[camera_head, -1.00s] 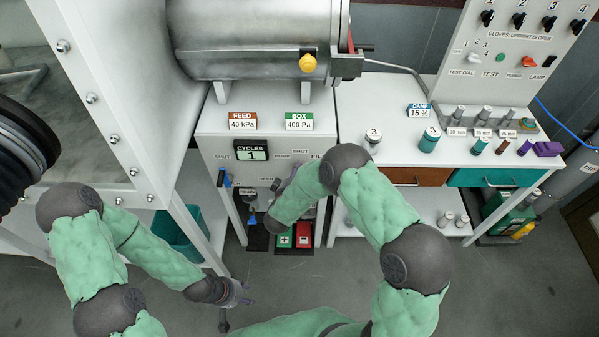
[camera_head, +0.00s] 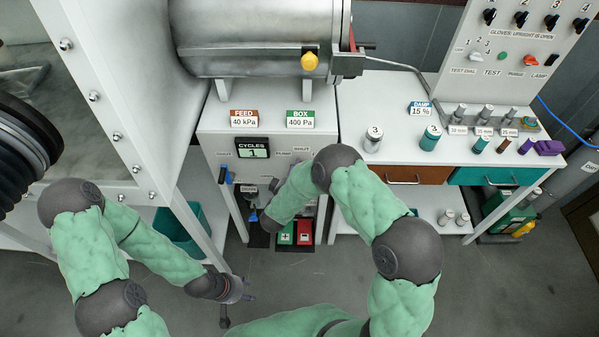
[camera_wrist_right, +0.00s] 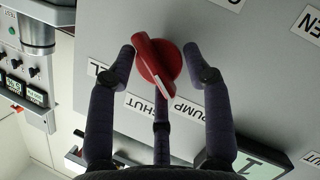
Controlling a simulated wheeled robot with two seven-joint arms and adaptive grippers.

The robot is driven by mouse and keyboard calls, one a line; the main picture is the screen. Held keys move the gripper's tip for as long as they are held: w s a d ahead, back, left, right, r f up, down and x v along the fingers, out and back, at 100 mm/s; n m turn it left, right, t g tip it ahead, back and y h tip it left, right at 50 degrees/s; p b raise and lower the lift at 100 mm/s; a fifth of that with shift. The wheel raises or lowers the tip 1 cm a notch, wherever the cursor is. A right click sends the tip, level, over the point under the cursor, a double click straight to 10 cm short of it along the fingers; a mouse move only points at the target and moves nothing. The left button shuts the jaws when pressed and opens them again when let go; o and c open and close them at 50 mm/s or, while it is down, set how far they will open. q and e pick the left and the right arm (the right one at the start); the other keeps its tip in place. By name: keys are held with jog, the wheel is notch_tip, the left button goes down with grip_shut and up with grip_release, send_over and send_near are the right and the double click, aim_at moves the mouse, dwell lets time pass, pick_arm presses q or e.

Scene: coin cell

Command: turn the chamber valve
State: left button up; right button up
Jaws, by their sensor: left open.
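The chamber valve is a red knob (camera_wrist_right: 158,62) with a white-marked pointer bar, on the pale panel in the right wrist view. Labels reading PUMP and SHUT sit beside it. My right gripper (camera_wrist_right: 161,62) has its dark fingers spread around the knob, one on each side and one below, with small gaps visible; firm contact cannot be made out. In the head view my right arm hides the knob and most of that hand. My left gripper (camera_head: 247,289) is open and empty, low over the floor in front of the bench.
The CYCLES display (camera_head: 253,148) reads 1, and it shows at the lower edge of the right wrist view (camera_wrist_right: 258,163). The steel chamber (camera_head: 258,38) stands above the panel. Small vials (camera_head: 431,138) stand on the right bench. A teal bin (camera_head: 178,232) sits at left.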

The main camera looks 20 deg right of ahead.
jog(key=shift+o, duration=1.1)
jog(key=shift+w+a+r, duration=0.15)
jog(key=shift+w+a, duration=0.05)
jog(key=shift+w, duration=0.05)
jog(key=shift+s, duration=0.2)
jog(key=v, duration=1.1)
jog(key=shift+s+a, duration=0.25)
jog(key=shift+s, duration=0.05)
